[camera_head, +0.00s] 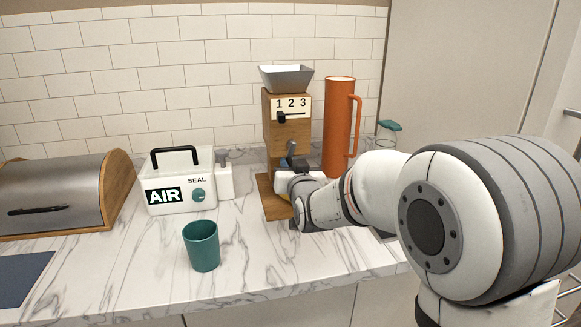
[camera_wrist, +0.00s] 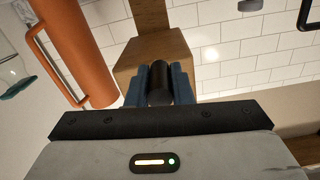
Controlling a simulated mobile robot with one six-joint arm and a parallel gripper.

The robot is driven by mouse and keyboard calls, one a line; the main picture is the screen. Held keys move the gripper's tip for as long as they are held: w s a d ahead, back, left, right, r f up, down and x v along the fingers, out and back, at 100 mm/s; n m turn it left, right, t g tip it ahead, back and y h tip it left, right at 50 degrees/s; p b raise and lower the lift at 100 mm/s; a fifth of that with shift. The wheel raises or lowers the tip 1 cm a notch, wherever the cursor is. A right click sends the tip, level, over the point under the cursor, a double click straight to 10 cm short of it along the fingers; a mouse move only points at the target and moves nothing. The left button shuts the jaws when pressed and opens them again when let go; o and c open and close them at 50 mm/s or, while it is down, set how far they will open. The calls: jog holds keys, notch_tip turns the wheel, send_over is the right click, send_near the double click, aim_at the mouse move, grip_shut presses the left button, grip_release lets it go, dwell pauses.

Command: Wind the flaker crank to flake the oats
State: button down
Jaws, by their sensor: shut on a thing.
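The wooden flaker (camera_head: 272,122) stands on the marble counter against the tiled wall, with a grey hopper on top and a 1 2 3 dial plate with a black lever. Its crank (camera_head: 291,148) shows as a dark piece low on the front, partly hidden by my arm. My gripper (camera_wrist: 160,84) is shut on the black crank handle (camera_wrist: 159,86), with a blue finger on each side of it. In the head view my gripper (camera_head: 287,166) is at the flaker's lower front. No oats are visible. The flaker's lower part is mostly hidden by my arm.
An orange pitcher (camera_head: 338,128) stands close right of the flaker. A white AIR SEAL box (camera_head: 180,185) and a small white bottle (camera_head: 224,178) are to its left. A teal cup (camera_head: 202,247) stands at the front. A bread bin (camera_head: 50,190) is far left. A teal-lidded jar (camera_head: 388,130) stands behind my arm.

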jog(key=shift+f, duration=0.1)
jog(key=shift+s+a+m+b, duration=0.1)
jog(key=shift+a+m+b, duration=0.15)
jog(key=shift+m+b, duration=0.7)
jog(key=m+b, duration=0.2)
jog(key=b, duration=0.1)
jog(key=a+r+m+b, duration=0.1)
jog(key=m+b, duration=0.2)
jog(key=b, duration=0.1)
jog(key=shift+s+a, duration=0.2)
jog(key=m+b, duration=0.1)
jog(key=r+m+b, duration=0.1)
jog(key=m+b, duration=0.1)
jog(key=shift+s+a+r+m, duration=0.1)
jog(key=shift+a+r+m, duration=0.1)
jog(key=shift+a+m, duration=0.1)
notch_tip(320, 180, up, 2)
jog(key=m+b, duration=0.3)
jog(key=m, duration=0.2)
jog(key=shift+r+b, duration=0.1)
jog(key=shift+b, duration=0.2)
jog(key=m, duration=0.2)
jog(key=r+m+b, duration=0.1)
jog(key=m, duration=0.1)
jog(key=r+m, duration=0.1)
jog(key=m, duration=0.1)
jog(key=shift+d, duration=0.3)
